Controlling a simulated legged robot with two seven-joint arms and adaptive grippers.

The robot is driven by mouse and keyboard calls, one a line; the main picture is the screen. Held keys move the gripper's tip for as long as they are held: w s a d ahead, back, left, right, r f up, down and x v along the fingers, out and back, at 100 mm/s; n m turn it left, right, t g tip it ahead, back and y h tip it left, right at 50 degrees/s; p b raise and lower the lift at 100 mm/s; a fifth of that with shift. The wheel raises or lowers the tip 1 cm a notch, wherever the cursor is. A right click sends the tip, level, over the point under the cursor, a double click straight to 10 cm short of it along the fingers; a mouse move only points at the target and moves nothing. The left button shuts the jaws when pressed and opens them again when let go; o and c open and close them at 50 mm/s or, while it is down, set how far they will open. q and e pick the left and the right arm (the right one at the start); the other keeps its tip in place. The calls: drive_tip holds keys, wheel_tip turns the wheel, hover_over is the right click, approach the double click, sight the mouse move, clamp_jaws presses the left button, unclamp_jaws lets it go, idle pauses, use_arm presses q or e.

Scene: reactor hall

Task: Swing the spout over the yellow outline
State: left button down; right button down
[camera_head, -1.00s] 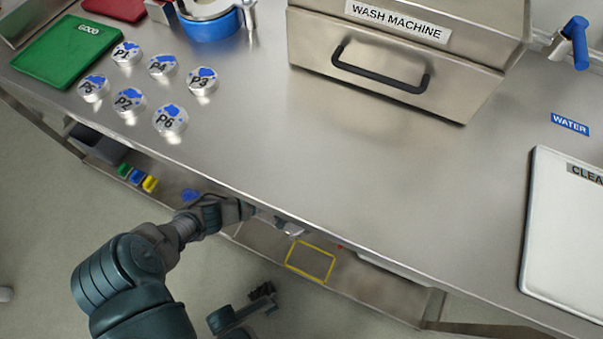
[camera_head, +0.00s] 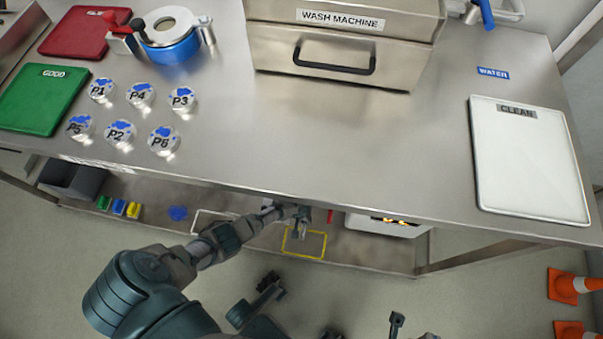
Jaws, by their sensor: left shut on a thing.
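The yellow outline (camera_head: 316,255) lies on the lower shelf under the front edge of the steel bench. My left gripper (camera_head: 291,212) reaches in just below that edge and is shut on a small grey metal piece, which looks like the spout (camera_head: 301,230). The spout's lower end overlaps the far part of the outline in this view. The bench edge and the gripper hide most of the spout and its mount.
The bench edge runs close above my left gripper. A white outline (camera_head: 208,217) and a white bin (camera_head: 388,227) flank the yellow one. The bench top holds numbered round pieces, a wash machine (camera_head: 320,60) and a white tray (camera_head: 528,165). Cones (camera_head: 566,286) stand at right.

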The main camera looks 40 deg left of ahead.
use_arm(q)
drive_tip(key=shift+d, duration=0.1)
idle(0.3)
drive_tip(key=c, duration=1.1)
unclamp_jaws()
drive_tip(key=shift+o, duration=0.2)
drive_tip(key=shift+a+r, duration=0.2)
drive_tip(key=shift+r, duration=0.3)
wheel_tip(320, 180, up, 11)
drive_tip(key=s+a, duration=0.1)
drive_tip(key=shift+a+f, duration=0.2)
drive_tip(key=shift+a, duration=0.2)
